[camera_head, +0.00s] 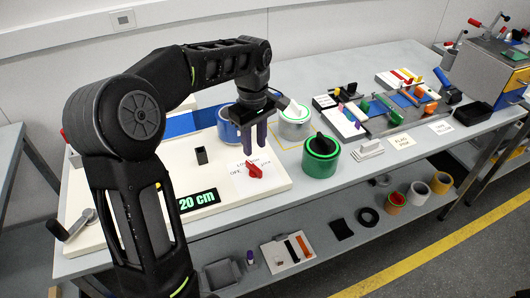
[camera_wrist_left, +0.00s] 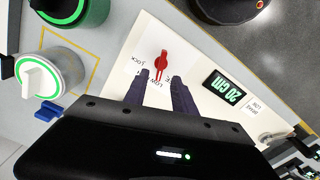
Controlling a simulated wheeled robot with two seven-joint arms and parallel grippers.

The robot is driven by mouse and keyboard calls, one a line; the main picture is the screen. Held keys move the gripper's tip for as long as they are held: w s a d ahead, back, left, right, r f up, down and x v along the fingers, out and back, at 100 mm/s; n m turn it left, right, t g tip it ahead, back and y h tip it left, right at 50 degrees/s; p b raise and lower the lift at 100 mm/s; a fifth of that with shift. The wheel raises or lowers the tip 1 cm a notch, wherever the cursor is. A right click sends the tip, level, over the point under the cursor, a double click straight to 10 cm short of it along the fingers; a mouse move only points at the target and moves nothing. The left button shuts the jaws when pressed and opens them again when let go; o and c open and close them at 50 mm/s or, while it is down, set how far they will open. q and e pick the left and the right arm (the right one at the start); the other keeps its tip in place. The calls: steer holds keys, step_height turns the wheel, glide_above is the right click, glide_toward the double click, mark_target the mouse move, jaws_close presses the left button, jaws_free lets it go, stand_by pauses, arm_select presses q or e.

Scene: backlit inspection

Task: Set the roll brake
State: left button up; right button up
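A large white panel (camera_head: 120,205) lies on the bench at the left. A red knob (camera_head: 254,171) stands on a white label on it and also shows in the left wrist view (camera_wrist_left: 161,60). The label carries words including "LOCK" and "LOW"; which one the knob points to is unclear. A display (camera_head: 198,201) beside it reads "20 cm"; it also shows in the left wrist view (camera_wrist_left: 229,92). My left gripper (camera_head: 255,148) is open and empty above the panel, fingers pointing down. In the left wrist view its fingertips (camera_wrist_left: 160,79) straddle the line toward the knob. My right gripper is out of view.
A crank (camera_head: 76,226) sits at the panel's left edge and a small black block (camera_head: 201,155) behind the label. A green canister (camera_head: 321,156), a white one (camera_head: 294,121) and a blue one (camera_head: 234,127) stand close to my left gripper. Small trays with coloured parts lie farther right.

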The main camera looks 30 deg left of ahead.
mark_target(254, 166)
arm_select(q)
steer(key=shift+s, duration=0.25)
steer(key=shift+f, duration=0.1)
steer(key=shift+w+f+p, duration=0.1)
steer(key=shift+f+p, duration=0.5)
steer(key=shift+f, duration=3.25)
steer(key=shift+c, duration=0.5)
jaws_close()
